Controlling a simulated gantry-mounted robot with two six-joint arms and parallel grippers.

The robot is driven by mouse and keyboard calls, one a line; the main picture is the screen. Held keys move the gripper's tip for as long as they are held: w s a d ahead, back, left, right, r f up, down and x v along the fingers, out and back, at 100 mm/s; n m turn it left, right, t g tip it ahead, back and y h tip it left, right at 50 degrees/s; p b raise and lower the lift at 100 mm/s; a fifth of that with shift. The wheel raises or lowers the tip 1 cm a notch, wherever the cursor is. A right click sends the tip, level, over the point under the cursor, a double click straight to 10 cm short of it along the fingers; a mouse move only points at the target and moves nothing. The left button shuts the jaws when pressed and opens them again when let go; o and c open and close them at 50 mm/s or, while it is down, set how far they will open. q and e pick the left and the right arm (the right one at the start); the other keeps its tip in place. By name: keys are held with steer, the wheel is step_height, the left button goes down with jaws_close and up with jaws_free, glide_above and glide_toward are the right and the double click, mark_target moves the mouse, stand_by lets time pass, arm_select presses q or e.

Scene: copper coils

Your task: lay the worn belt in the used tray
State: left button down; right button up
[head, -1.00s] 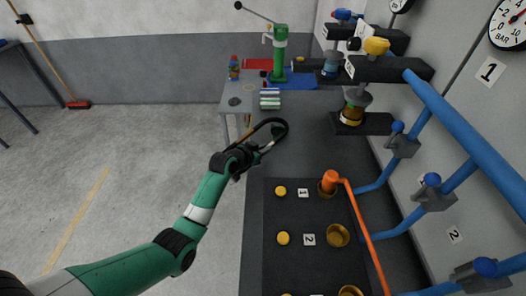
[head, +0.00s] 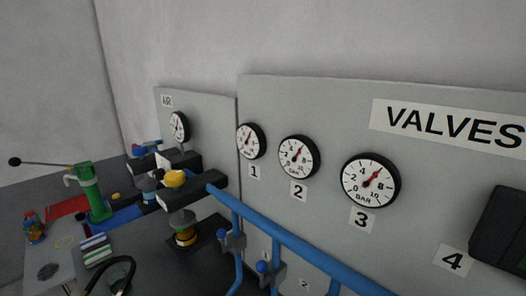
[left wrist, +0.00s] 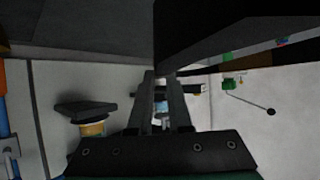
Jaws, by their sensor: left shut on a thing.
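The worn belt, a black loop (head: 118,259), shows at the bottom left of the head view, its lower part cut off by the frame edge. My left gripper (left wrist: 161,78) shows in the left wrist view, its two fingers close together, shut on the belt. A wide dark band (left wrist: 235,32) close to the lens there looks like part of the belt. A red tray (head: 67,207) and a blue tray (head: 126,215) lie by the green lever press (head: 92,194); no label shows which is the used one. My right gripper is in neither view.
A striped stack (head: 95,250) and a small bottle (head: 34,228) stand on the grey side table near the trays. Black machine arms with a yellow knob (head: 174,178) and blue pipes (head: 300,252) stand to the right, before a wall of gauges.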

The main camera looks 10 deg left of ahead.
arm_select(q)
steer(key=s+d+r+m+h+p, duration=0.1)
steer(key=s+d+r+p, duration=0.5)
steer(key=d+r+p, duration=0.4)
steer(key=s+d+r+m+t+h+p, duration=0.1)
steer(key=s+d+r+m+h+p, duration=0.1)
steer(key=s+d+r+p, duration=0.55)
steer(key=s+d+r+m+h+p, duration=0.1)
steer(key=s+d+r+p, duration=0.3)
steer(key=d+r+p, duration=0.8)
step_height(320, 180, down, 12)
steer(key=s+a+p, duration=0.1)
steer(key=a+p, duration=0.1)
steer(key=shift+s+a+r, duration=0.15)
steer(key=shift+s+a, duration=0.1)
steer(key=shift+s, duration=0.05)
